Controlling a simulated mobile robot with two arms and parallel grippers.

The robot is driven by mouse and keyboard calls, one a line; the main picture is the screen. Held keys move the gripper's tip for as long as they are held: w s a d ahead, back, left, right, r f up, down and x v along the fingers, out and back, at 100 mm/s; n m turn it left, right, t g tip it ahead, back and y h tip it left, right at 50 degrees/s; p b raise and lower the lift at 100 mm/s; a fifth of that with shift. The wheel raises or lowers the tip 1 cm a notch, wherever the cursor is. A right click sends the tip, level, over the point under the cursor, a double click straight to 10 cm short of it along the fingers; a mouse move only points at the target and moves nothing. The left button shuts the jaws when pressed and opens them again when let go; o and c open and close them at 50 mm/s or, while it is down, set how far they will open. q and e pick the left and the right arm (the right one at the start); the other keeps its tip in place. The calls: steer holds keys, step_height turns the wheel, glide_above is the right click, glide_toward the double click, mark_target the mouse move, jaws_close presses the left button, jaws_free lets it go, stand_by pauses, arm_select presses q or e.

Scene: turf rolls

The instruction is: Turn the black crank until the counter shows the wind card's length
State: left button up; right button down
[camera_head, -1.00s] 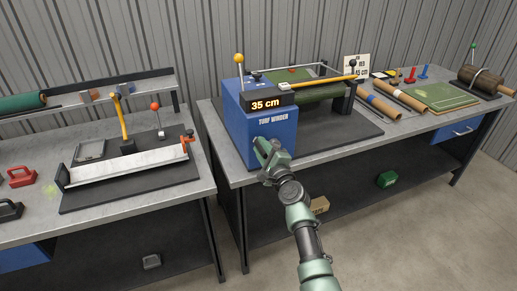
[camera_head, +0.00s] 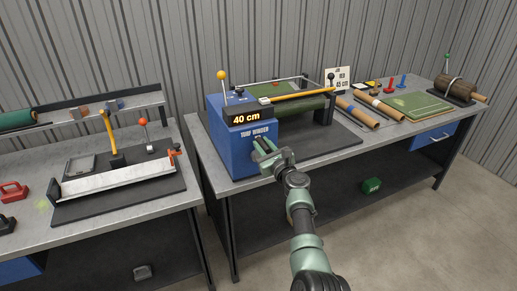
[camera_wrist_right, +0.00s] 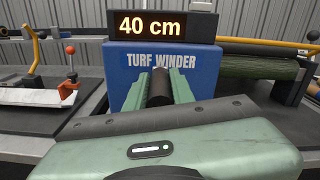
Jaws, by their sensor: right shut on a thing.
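The blue turf winder (camera_head: 228,140) stands on the right-hand bench. Its counter (camera_head: 246,118) reads 40 cm, and the same counter in the wrist view (camera_wrist_right: 160,26) also reads 40 cm. The wind card (camera_head: 338,80) stands behind the winder and appears to read 45 cm; its upper lines are too small to read surely. My right gripper (camera_head: 264,150) is at the winder's front face. In the wrist view, its green fingers are shut on the black crank's grip (camera_wrist_right: 159,88). The rest of the crank is hidden. My left gripper is not in view.
Green turf (camera_head: 300,106) lies on the winder's roller behind the counter. Cardboard tubes (camera_head: 357,113) and a green mat (camera_head: 424,104) lie to the right. A yellow-knobbed lever (camera_head: 222,76) rises from the winder. A second bench (camera_head: 100,222) stands at left across a gap.

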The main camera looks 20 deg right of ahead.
steer(key=shift+d+f+m, duration=0.2)
steer(key=shift+d+m, duration=1.1)
steer(key=shift+d, duration=0.2)
steer(key=shift+d+f, duration=0.15)
steer(key=c, duration=1.2)
jaws_free()
steer(key=shift+d, duration=0.1)
steer(key=shift+s, duration=0.1)
steer(key=s+p, duration=0.1)
steer(key=s, duration=0.6)
steer(key=shift+s, duration=0.3)
steer(key=shift+d+f, duration=0.1)
